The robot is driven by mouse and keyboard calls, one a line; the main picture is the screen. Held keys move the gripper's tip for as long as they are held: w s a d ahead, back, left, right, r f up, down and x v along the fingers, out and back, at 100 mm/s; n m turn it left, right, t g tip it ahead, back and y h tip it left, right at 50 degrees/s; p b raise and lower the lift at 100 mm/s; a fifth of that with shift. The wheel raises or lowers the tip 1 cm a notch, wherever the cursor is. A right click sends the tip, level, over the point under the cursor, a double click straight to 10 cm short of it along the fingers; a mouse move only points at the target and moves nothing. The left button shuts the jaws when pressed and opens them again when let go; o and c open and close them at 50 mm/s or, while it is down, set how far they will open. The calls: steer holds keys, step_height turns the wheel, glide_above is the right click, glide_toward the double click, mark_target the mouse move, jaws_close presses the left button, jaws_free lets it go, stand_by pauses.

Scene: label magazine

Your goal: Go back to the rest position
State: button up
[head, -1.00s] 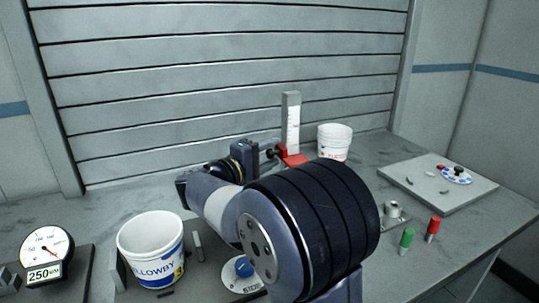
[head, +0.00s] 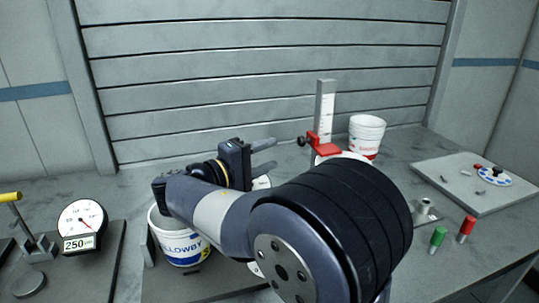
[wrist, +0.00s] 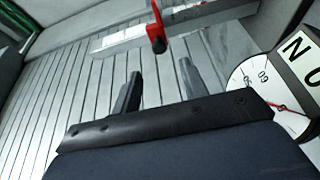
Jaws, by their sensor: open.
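My gripper (head: 268,156) is open and empty in the head view, its two grey fingers pointing right. Its fingertips are apart from the red clamp (head: 322,146) on the upright white scale post (head: 325,103). In the wrist view my gripper (wrist: 160,84) shows open, with nothing between the fingers. The red part (wrist: 157,20) with its black knob lies beyond them. My arm hides part of the bench and part of the bucket marked "LLOWBY" (head: 184,250).
A gauge (head: 82,222) reading 250 is at left, beside a yellow-handled lever (head: 12,198). Green (head: 438,238) and red (head: 467,228) pegs stand at right, near a grey board (head: 470,200). A slatted wall (head: 260,60) closes the back.

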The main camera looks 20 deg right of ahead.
mark_target(299, 141)
steer(key=x, duration=1)
steer(key=shift+w+d+p, duration=0.15)
steer(key=shift+d+p, duration=0.15)
steer(key=shift+p, duration=0.1)
steer(key=shift+d+r, duration=0.1)
steer(key=shift+r, duration=0.15)
steer(key=shift+r, duration=0.1)
